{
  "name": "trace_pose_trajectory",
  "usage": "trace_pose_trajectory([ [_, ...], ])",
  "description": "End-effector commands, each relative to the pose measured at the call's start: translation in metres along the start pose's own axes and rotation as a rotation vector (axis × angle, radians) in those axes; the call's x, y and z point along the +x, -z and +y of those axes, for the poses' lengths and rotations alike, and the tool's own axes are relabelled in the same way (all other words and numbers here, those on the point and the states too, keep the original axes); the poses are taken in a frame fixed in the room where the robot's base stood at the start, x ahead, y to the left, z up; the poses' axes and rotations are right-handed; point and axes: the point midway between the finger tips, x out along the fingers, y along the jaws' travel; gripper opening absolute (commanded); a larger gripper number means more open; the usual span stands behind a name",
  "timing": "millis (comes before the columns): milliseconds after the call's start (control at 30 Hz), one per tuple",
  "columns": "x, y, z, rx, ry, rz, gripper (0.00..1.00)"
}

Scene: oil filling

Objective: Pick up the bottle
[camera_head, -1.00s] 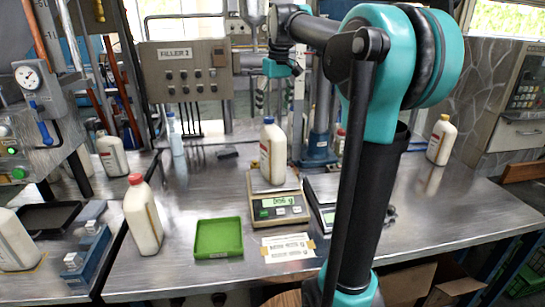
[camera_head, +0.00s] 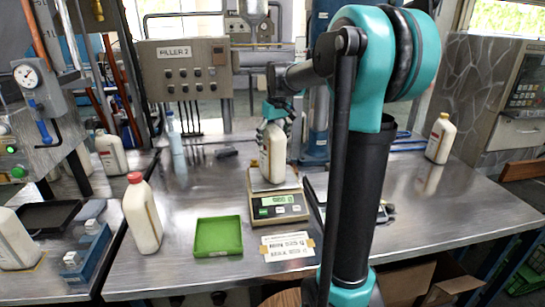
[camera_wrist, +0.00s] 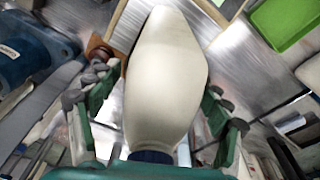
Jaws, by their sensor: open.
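A white bottle (camera_head: 273,152) stands upright on the scale (camera_head: 279,207) in the middle of the table. Its top is hidden by my gripper (camera_head: 278,112) in the head view. In the wrist view the bottle (camera_wrist: 163,75) fills the middle, with a dark blue cap or collar (camera_wrist: 150,157) at the lower end. My gripper (camera_wrist: 160,98) is open, with one finger on each side of the bottle. A gap shows between each fingertip and the bottle's side.
A green tray (camera_head: 218,237) and a paper label (camera_head: 287,246) lie in front of the scale. A red-capped bottle (camera_head: 142,215) stands to the left, a yellow-capped one (camera_head: 440,138) to the right. A blue column (camera_head: 317,100) stands behind. The right table surface is mostly clear.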

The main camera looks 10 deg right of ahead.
Motion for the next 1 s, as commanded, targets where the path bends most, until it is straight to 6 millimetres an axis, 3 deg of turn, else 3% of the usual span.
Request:
trace_pose_trajectory([
  [133,0.0116,-0.0001,-0.0003,0.000,0.000,0.000,0.78],
  [367,0.0126,-0.0001,-0.0003,0.000,0.000,0.000,0.78],
  [1000,0.0123,0.0000,-0.0002,0.000,0.000,0.000,0.00],
])
